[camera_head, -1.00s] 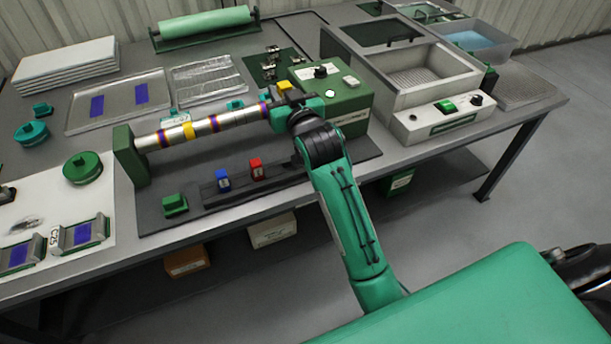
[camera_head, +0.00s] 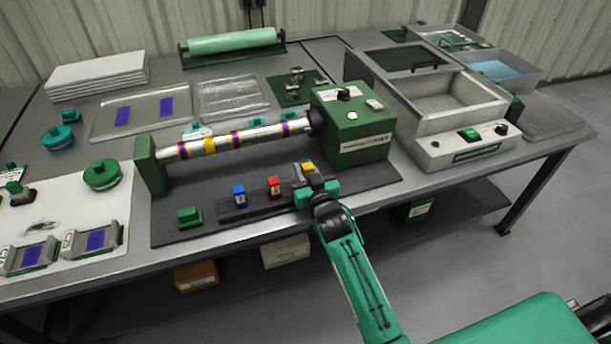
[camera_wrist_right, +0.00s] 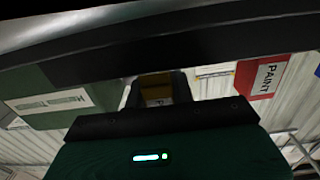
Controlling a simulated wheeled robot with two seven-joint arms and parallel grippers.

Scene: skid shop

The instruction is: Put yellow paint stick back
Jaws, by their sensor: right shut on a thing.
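The yellow paint stick (camera_head: 308,167) is in my right gripper (camera_head: 312,178), which is shut on it, at the right end of the dark stick rack (camera_head: 256,208). I cannot tell whether the stick is seated in the rack. In the right wrist view the yellow stick (camera_wrist_right: 156,84) shows, dark and partly hidden, between the fingers. The blue paint stick (camera_head: 239,195) and red paint stick (camera_head: 274,187) stand upright in the rack to the left. The red one (camera_wrist_right: 262,78) also shows in the right wrist view, with a PAINT label. My left gripper is not in view.
A striped roller (camera_head: 222,142) runs behind the rack between a green end block (camera_head: 150,163) and a green motor box (camera_head: 352,130). A small green block (camera_head: 189,217) sits left of the rack. A grey basin unit (camera_head: 455,130) stands to the right.

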